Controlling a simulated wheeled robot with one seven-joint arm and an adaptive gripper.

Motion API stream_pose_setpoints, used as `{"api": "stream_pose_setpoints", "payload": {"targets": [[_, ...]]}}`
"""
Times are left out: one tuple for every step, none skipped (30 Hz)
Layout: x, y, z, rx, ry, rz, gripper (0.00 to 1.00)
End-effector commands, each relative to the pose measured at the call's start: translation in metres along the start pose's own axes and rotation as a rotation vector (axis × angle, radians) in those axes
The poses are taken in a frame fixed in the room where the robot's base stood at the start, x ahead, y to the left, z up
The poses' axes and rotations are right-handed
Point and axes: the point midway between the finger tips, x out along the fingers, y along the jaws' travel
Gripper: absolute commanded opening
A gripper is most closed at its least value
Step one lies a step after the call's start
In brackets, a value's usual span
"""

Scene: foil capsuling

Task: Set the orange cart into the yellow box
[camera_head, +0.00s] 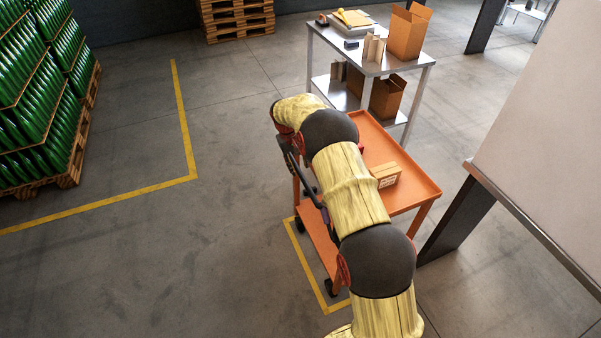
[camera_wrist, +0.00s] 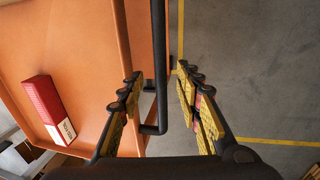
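The orange cart (camera_head: 408,196) stands on the floor in the middle of the head view, partly hidden by my arm. Its upper tray also fills the left of the wrist view (camera_wrist: 95,65). A black handle bar (camera_wrist: 160,60) runs along its side. Yellow floor lines (camera_head: 305,262) form a corner at the cart's near left; the visible left wheels stand just inside them. The rest of this box is hidden. My gripper (camera_wrist: 160,92) is open, its fingers on either side of the handle bar with visible gaps. In the head view the gripper is mostly hidden behind my arm.
A small cardboard box (camera_head: 385,175) and a red box (camera_wrist: 45,105) lie on the cart's tray. A metal table (camera_head: 345,62) stands behind the cart. Green bottles (camera_head: 35,95) on a pallet are left; floor between is clear.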

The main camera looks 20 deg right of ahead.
Motion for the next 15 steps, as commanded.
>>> {"api": "stream_pose_setpoints", "payload": {"targets": [[-0.012,0.0,-0.001,0.0,0.003,0.0,0.35],[-0.018,0.0,-0.001,-0.001,0.003,0.0,0.35],[-0.025,-0.001,0.0,-0.001,0.001,0.0,0.35],[-0.03,-0.001,0.0,-0.001,0.0,0.0,0.35],[-0.035,-0.001,0.0,-0.001,0.0,0.0,0.35],[-0.041,-0.001,0.0,-0.002,0.0,0.0,0.35],[-0.045,-0.001,0.0,-0.002,0.0,0.0,0.35],[-0.049,-0.001,0.0,-0.002,0.0,0.001,0.35],[-0.053,-0.001,0.0,-0.002,0.0,0.0,0.35],[-0.056,-0.001,0.0,-0.002,0.0,0.0,0.35],[-0.058,-0.001,0.0,-0.002,-0.001,0.0,0.35],[-0.06,-0.001,0.0,-0.002,-0.001,0.0,0.35],[-0.061,-0.001,0.0,-0.002,-0.002,0.0,0.35],[-0.062,-0.001,0.001,-0.001,-0.002,0.0,0.35],[-0.062,-0.001,0.001,-0.001,-0.003,0.0,0.35]]}}
